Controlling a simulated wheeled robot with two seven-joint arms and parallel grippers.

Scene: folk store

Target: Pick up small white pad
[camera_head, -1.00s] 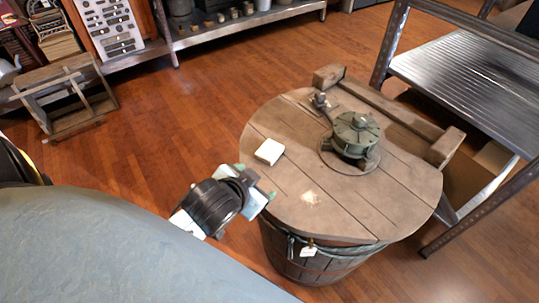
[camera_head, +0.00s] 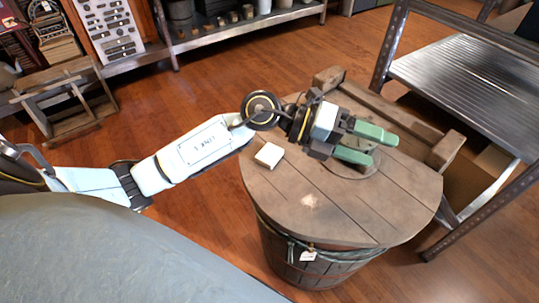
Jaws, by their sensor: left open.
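The small white pad (camera_head: 269,155) lies flat near the left edge of the round wooden barrel top (camera_head: 330,212). My left gripper (camera_head: 375,146) reaches over the barrel top from the left, its green fingers apart and empty, pointing right. The fingertips are to the right of the pad, clear of it, and my left wrist is just above and right of it in the picture. My right gripper does not show.
A wooden handle beam (camera_head: 385,112) runs along the back right of the barrel top. A metal shelf rack (camera_head: 470,80) stands at the right. A wooden rack (camera_head: 68,98) stands at the far left. Open wooden floor lies left of the barrel.

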